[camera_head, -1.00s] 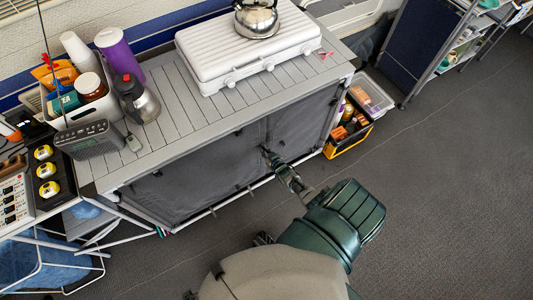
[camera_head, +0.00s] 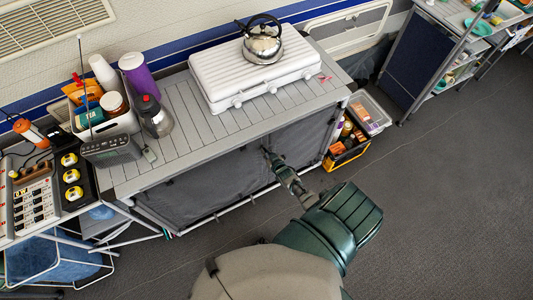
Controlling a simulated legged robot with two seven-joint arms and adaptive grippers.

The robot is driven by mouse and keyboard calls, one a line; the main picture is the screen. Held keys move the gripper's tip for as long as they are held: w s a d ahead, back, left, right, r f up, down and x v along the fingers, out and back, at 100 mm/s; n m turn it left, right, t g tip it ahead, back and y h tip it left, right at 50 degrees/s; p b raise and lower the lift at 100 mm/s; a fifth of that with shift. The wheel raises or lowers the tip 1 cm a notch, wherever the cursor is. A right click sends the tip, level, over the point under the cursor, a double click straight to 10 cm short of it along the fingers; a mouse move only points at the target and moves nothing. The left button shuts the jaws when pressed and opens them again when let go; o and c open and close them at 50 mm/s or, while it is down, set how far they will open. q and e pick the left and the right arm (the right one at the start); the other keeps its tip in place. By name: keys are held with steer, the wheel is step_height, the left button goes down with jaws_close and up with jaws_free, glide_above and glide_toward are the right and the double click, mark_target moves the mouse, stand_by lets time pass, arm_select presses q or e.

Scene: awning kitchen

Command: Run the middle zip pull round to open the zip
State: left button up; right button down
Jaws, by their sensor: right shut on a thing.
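The grey fabric front (camera_head: 222,180) of the low kitchen unit hangs below its slatted grey top. A seam runs down this front near its middle, just above my right gripper. My right gripper (camera_head: 268,154) is at the fabric by this seam, below the top's front edge. It is shut on the middle zip pull, which is too small and too covered by the fingers to make out. I cannot tell how far the zip is open; the fabric shows no clear gap. My left gripper is not in view.
A black and yellow crate (camera_head: 345,155) stands at the unit's right end. The floor (camera_head: 440,200) at right is clear.

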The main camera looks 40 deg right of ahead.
step_height(320, 180, up, 7)
steer(key=p, duration=0.5)
steer(key=shift+w+p, duration=0.1)
steer(key=shift+p, duration=0.2)
steer(key=shift+d+r, duration=0.1)
steer(key=c, duration=1.2)
jaws_free()
steer(key=v, duration=1.2)
steer(key=shift+f, duration=0.2)
